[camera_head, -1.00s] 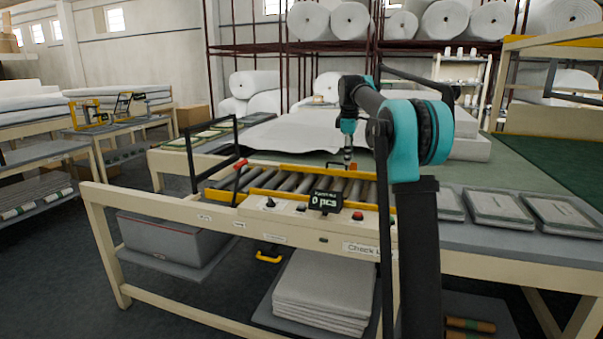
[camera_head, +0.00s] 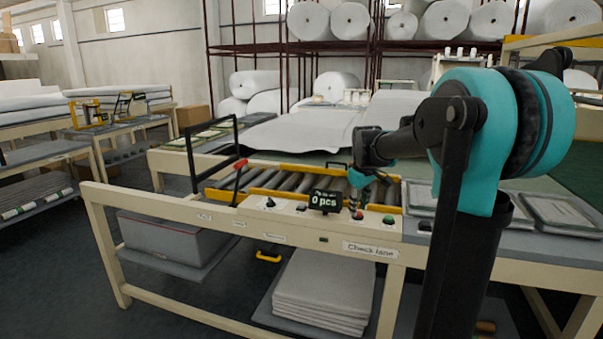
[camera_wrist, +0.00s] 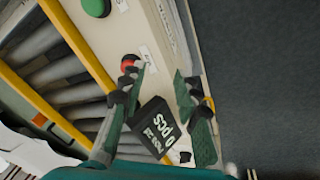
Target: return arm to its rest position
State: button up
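My gripper (camera_wrist: 157,76) shows in the wrist view with its two fingers apart and nothing held between them. The black counter display (camera_wrist: 156,128) reading "0 pcs" shows beyond and between the fingers. In the head view, my gripper (camera_head: 358,203) points down in front of the roller lane, just right of the display (camera_head: 326,201). My teal and black arm is folded at the right of the head view and hides part of the table. The fingertips are small there, and I cannot tell their height above the panel.
The roller lane (camera_head: 290,183) has yellow rails and a front panel with a red button (camera_wrist: 128,63) and a green button (camera_head: 388,220). A black frame with a red handle (camera_head: 240,164) stands at its left. Grey trays (camera_head: 565,213) lie at right. White wadding (camera_head: 300,133) lies behind.

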jog(key=s+f+m, duration=0.2)
jog(key=s+f, duration=0.4)
jog(key=s, duration=0.3)
jog(key=s+f+m, duration=0.3)
jog(key=s+f, duration=0.3)
jog(key=s, duration=0.4)
jog(key=s+f+m+t, duration=0.1)
jog(key=s+f+m, duration=0.1)
jog(key=s+f, duration=0.4)
jog(key=s, duration=0.3)
jog(key=shift+s+d+f+m, duration=0.15)
jog(key=shift+s+f+m, duration=0.15)
jog(key=shift+f, duration=0.1)
jog(key=shift+w+r, duration=0.1)
